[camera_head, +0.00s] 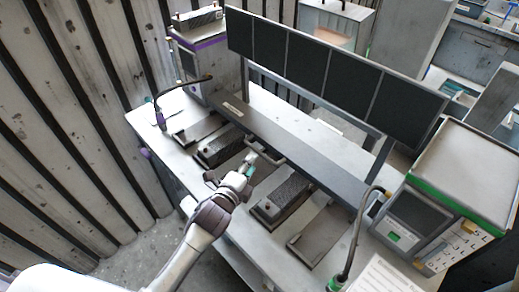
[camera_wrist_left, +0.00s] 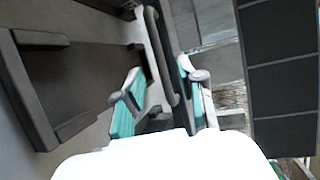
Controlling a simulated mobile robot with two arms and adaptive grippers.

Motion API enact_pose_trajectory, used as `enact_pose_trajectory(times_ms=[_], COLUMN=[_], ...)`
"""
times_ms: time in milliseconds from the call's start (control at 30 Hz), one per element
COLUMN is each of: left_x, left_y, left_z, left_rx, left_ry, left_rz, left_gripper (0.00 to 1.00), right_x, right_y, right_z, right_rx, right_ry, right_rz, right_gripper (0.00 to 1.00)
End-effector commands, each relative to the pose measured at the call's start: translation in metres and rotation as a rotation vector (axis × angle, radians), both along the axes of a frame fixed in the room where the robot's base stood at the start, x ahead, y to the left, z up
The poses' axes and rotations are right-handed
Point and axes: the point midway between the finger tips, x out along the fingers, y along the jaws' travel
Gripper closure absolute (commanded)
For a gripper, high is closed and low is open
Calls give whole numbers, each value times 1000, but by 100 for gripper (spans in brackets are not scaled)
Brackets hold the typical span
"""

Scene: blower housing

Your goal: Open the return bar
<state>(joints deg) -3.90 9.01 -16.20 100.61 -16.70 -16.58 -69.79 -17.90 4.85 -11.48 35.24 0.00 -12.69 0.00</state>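The return bar is a grey rounded handle (camera_head: 268,157) at the middle of the workbench, below the long dark beam. It also shows in the left wrist view as a long bar (camera_wrist_left: 162,55). My left gripper (camera_head: 252,162) is at the bar's near left part in the head view. In the left wrist view the gripper (camera_wrist_left: 160,70) is open, with green-padded fingers on either side of the bar. Gaps show between the bar and both fingers, so it does not look gripped. My right gripper is in neither view.
Dark panels (camera_head: 305,62) stand on a frame above the bench (camera_head: 175,108). Dark blocks (camera_head: 280,200) lie either side of the bar. A bent black lamp arm (camera_head: 183,84) is at left, another (camera_head: 357,232) at right beside a green-trimmed machine (camera_head: 463,175). A ribbed wall closes the left.

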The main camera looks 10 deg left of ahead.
Motion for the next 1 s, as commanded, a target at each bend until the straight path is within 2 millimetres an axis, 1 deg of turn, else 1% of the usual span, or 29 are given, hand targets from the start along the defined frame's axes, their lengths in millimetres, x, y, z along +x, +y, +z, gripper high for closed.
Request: enact_pose_trajectory(times_ms=[33,100,200,333,500,767,800,833,967,1000], left_x=[12,26,43,59,68,69,69,69,69,69], left_y=[-2,-5,-9,-11,-13,-13,-13,-13,-13,-13], left_z=[0,-3,-6,-11,-13,-14,-14,-14,-14,-14], left_rx=[-1,0,-1,-1,0,0,0,0,0,0], left_ry=[0,0,-1,1,1,1,1,1,1,1], left_rz=[1,1,0,0,0,0,0,0,0,0], left_gripper=[61,61,61,61,61,61,62,67,89,96], right_x=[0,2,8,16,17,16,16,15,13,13], right_y=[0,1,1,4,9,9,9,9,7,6], right_z=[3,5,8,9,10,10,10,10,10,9], right_rx=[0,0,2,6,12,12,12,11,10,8], right_ry=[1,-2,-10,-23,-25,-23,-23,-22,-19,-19], right_rz=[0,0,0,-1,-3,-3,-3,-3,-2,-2], right_gripper=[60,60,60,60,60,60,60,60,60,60])
